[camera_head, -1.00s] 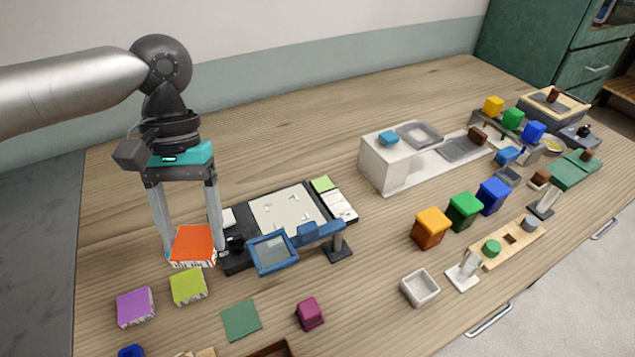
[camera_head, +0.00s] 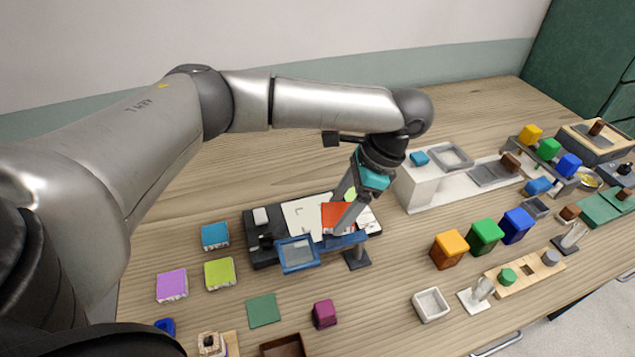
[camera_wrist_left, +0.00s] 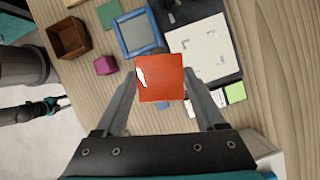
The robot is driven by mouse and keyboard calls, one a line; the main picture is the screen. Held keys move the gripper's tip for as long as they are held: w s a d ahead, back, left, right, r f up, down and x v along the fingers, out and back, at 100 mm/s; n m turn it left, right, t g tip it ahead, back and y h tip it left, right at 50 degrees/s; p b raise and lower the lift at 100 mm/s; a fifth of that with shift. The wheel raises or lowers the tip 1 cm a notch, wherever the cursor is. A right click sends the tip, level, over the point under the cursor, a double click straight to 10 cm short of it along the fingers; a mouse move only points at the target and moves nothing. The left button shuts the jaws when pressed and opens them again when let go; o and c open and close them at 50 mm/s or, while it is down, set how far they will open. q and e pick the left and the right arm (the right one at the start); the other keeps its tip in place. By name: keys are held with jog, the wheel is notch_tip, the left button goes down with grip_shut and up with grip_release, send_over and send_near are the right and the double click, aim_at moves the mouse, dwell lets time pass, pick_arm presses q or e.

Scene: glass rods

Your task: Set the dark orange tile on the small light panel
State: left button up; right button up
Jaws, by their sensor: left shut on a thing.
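The dark orange tile (camera_head: 336,217) is between the fingers of my left gripper (camera_head: 345,212), which is shut on it. In the left wrist view the tile (camera_wrist_left: 161,78) sits face-on between the fingertips. The pale panel with corner marks (camera_head: 299,217) lies on a black base just left of the tile; the tile covers part of its right side in the head view. The panel (camera_wrist_left: 200,50) shows above and right of the tile in the left wrist view. I cannot tell the height of the tile over the base. A dark shape with teal (camera_wrist_left: 35,110) at the left wrist view's edge may be my right gripper.
A blue frame (camera_head: 297,255) on a stand borders the base's front. A lime piece (camera_wrist_left: 236,92) lies beside the panel. Blue (camera_head: 215,235), purple (camera_head: 172,286) and yellow-green (camera_head: 219,274) tiles lie to the left. A white block (camera_head: 420,190) stands to the right.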

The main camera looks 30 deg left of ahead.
pick_arm(q)
jog(key=w+a+f+m+t, duration=0.1)
jog(key=a+m, duration=0.1)
jog(key=m, duration=0.3)
jog(key=w+a+f+m+t+p, duration=0.1)
jog(key=w+a+f+m+t, duration=0.1)
jog(key=a+m, duration=0.1)
jog(key=w+a+f+m+t+p, duration=0.1)
jog(key=a+m+t, duration=0.1)
jog(key=m, duration=0.4)
jog(key=shift+w+a+f+m, duration=0.3)
jog(key=shift+w+a+f, duration=0.1)
jog(key=shift+a, duration=0.2)
jog(key=shift+f+t, duration=0.15)
jog(key=shift+t, duration=0.15)
notch_tip(320, 180, down, 3)
jog(key=b, duration=0.3)
jog(key=shift+f+b, duration=0.5)
jog(key=shift+f, duration=0.7)
jog(key=o, duration=1.5)
